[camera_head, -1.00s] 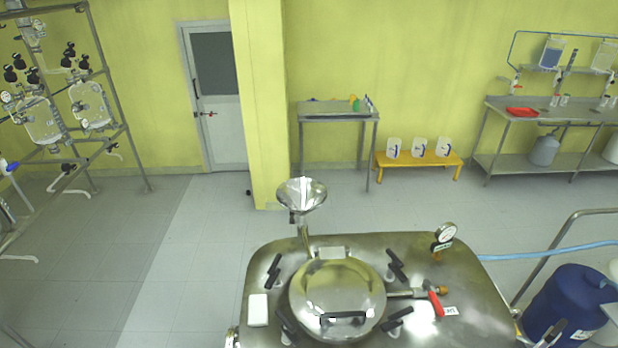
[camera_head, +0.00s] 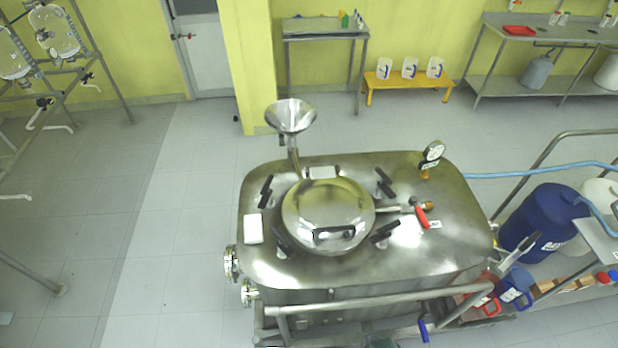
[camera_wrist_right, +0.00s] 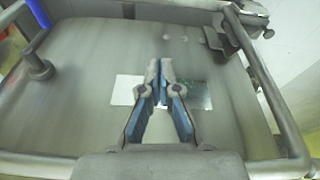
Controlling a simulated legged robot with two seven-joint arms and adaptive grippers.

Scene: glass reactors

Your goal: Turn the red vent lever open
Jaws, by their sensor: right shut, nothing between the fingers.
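The red vent lever (camera_head: 421,217) sits on a short side pipe on the top of the steel reactor (camera_head: 330,265), right of the round lid (camera_head: 328,215). A small white label is beside it. My right gripper (camera_wrist_right: 159,68) shows only in the right wrist view. It is shut and empty, with blue pads on its fingers, over a grey metal surface. The lever cannot be made out in that view. My left gripper is not in view.
A steel funnel (camera_head: 290,116) rises behind the lid and a pressure gauge (camera_head: 432,151) stands at the back right. Black clamp handles surround the lid. A metal rail (camera_head: 375,303) runs along the reactor's front. A blue drum (camera_head: 540,222) stands to the right.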

